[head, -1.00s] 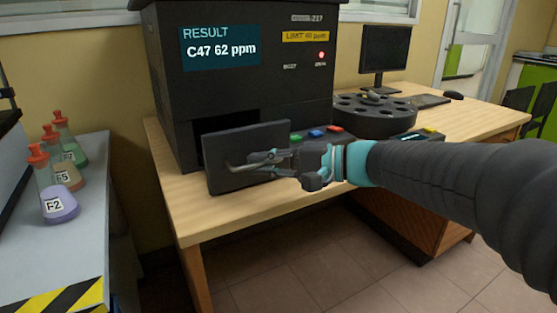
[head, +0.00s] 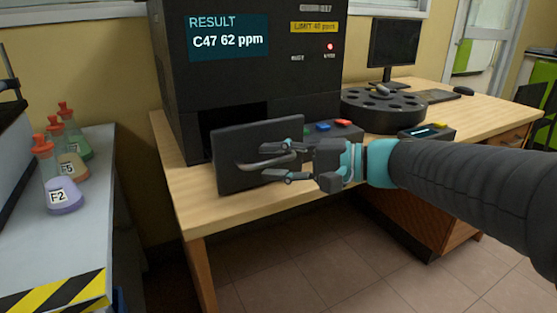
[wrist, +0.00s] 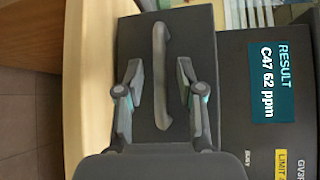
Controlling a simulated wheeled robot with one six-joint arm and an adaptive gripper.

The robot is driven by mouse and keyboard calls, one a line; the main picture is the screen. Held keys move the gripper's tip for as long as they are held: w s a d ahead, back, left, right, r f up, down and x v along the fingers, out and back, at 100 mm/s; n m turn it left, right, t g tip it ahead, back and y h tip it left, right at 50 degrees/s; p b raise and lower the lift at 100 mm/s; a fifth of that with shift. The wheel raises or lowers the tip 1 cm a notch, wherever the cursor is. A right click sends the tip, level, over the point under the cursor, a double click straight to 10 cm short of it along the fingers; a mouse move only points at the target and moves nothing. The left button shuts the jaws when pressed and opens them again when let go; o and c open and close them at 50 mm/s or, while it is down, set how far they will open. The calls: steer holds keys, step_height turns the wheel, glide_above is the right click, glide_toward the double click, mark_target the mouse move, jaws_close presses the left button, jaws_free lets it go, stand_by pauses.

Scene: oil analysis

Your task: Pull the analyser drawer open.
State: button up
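The black analyser (head: 262,75) stands on the wooden desk and its screen reads "C47 62 ppm". Its drawer front (head: 230,145) stands out from the body, with a dark opening behind it. The drawer's curved grey handle (head: 262,164) also shows in the wrist view (wrist: 161,60). My gripper (head: 285,160) is at the handle with its fingers spread. In the wrist view my gripper (wrist: 160,85) has one finger on each side of the handle, with gaps between. My gripper hides part of the drawer front.
A black carousel (head: 383,108) and a monitor (head: 393,45) stand on the desk (head: 185,200) to the right. Coloured buttons (head: 322,127) lie behind my gripper. Several stoppered flasks (head: 62,190) stand on the grey bench at left. Floor in front is clear.

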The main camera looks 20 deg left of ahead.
steer(key=d+r, duration=0.1)
steer(key=d, duration=1.1)
steer(key=shift+w+r, duration=0.35)
steer(key=shift+w, duration=0.05)
steer(key=shift+a, duration=0.1)
steer(key=s+d+f+m+t+h, duration=0.15)
steer(key=d+f+h, duration=0.25)
steer(key=f, duration=0.4)
steer(key=s+d+f+h, duration=0.2)
steer(key=d+f+h, duration=0.25)
steer(key=f, duration=0.35)
steer(key=s+d+n+t+h+p, duration=0.2)
steer(key=s+d+t+h, duration=0.3)
steer(key=d, duration=0.8)
steer(key=shift+s+d+r+h+p, duration=0.35)
steer(key=shift+s+h+p, duration=0.85)
steer(key=shift+s, duration=1.2)
